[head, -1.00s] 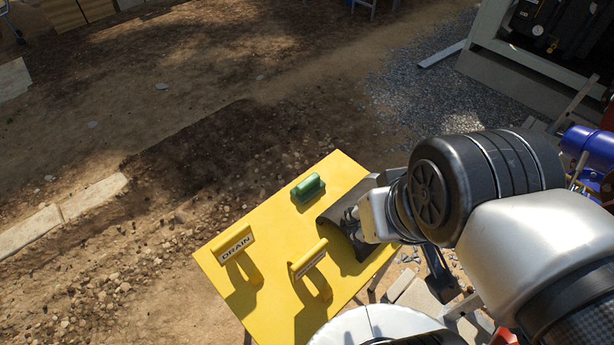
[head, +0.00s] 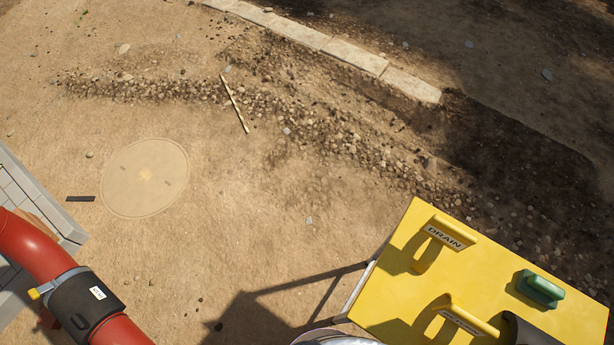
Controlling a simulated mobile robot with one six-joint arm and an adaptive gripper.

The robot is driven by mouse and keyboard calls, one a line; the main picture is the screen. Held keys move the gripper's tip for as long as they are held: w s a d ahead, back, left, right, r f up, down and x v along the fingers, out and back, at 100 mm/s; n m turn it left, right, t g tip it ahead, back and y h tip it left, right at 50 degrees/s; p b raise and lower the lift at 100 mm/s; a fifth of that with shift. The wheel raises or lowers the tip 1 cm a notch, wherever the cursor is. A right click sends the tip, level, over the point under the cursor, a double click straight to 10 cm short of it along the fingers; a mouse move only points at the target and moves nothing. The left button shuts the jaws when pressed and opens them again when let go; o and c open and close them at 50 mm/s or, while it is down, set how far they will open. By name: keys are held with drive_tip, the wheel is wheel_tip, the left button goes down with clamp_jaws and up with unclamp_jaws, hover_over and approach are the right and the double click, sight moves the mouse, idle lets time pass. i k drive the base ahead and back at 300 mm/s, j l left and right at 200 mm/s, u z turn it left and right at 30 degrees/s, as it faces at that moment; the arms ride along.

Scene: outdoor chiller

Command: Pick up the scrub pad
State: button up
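The scrub pad (head: 540,288), a green block with a rounded raised handle, lies on the yellow table (head: 400,255) near its right side, at the lower right of the head view. A dark curved piece at the bottom edge, close below the pad, may be part of my arm or gripper. My gripper's fingers cannot be made out in this view. Nothing visibly touches the pad.
Two yellow holders stand on the table left of the pad: one labelled DRAIN (head: 445,238), the other (head: 462,320) with a label I cannot read. A red pipe (head: 40,250) with a black collar is at lower left. Open dirt lies between.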

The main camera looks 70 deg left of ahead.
sight(535, 287)
drive_tip(key=u, duration=4.6)
drive_tip(key=z, duration=4.5)
drive_tip(key=i+l, duration=0.15)
drive_tip(key=i+l+z, duration=0.15)
drive_tip(key=l, duration=0.25)
